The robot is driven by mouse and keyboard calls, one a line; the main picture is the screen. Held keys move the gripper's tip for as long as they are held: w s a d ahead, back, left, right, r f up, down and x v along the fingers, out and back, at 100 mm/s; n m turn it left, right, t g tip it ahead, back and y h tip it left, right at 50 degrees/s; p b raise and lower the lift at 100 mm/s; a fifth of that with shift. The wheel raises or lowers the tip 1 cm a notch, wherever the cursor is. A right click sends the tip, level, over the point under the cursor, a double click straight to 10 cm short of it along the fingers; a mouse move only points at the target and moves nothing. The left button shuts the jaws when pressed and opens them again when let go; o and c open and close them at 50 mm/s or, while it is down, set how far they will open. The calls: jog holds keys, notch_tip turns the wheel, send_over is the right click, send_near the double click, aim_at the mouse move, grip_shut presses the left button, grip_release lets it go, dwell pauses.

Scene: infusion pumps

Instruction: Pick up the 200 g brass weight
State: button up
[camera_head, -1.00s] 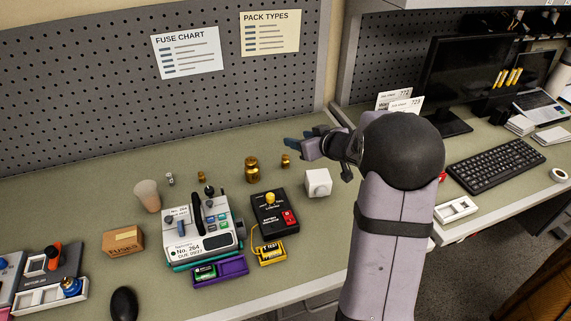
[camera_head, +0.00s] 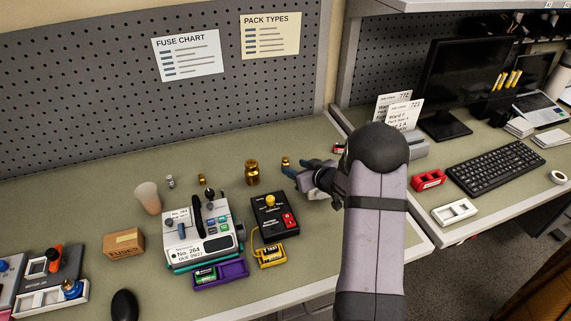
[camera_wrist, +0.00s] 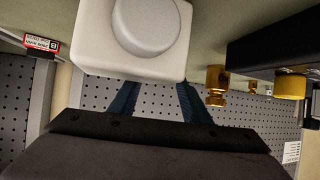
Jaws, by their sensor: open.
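Brass weights stand on the bench in the head view: a large one (camera_head: 252,173), a smaller one (camera_head: 285,161) to its right, and a small one (camera_head: 202,180) further left. No mass marking is readable, so I cannot tell which is 200 g. My gripper (camera_head: 297,180) is open and empty, just right of and nearer than the smaller right weight. In the wrist view, my blue fingers (camera_wrist: 158,103) are spread apart, with one brass weight (camera_wrist: 216,86) to their right, apart from them.
A white block with a round face (camera_wrist: 145,35) is close to my fingers in the wrist view, mostly hidden behind my arm in the head view. A black tester (camera_head: 274,218) with a yellow knob stands left of my gripper. A pump (camera_head: 200,232) is further left.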

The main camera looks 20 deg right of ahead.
aim_at(287, 163)
jog(key=shift+r+p+x, duration=0.15)
jog(key=shift+p+x, duration=0.35)
jog(key=shift+x, duration=0.45)
jog(key=shift+r+p+x, duration=0.1)
jog(key=shift+p+x, duration=0.35)
jog(key=shift+x, duration=1.55)
jog(key=shift+a, duration=0.1)
grip_shut()
jog(key=shift+r, duration=0.1)
notch_tip(287, 163, up, 10)
jog(key=shift+b, duration=0.3)
